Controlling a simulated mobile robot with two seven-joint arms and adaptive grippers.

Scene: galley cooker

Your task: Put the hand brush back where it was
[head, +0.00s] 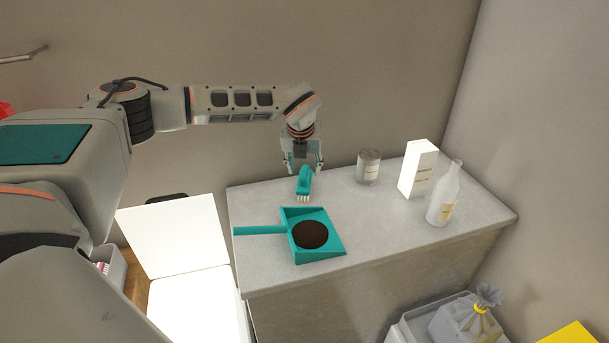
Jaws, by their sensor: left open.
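The teal hand brush (304,181) with pale bristles is at the back left of the grey counter, bristles pointing down toward the front. My left gripper (303,168) is directly above and behind it, pointing down, with its fingers apart at the brush's upper end. I cannot tell whether the fingers touch the brush. A teal dustpan (328,252) lies on the counter just in front of the brush, its handle pointing left. A round dark brown patch lies in the pan. My right gripper is not in view.
The counter (400,228) is clear between dustpan and bottle. A white open lid (172,236) rises left of the counter. A tied grey bag (466,318) sits below right.

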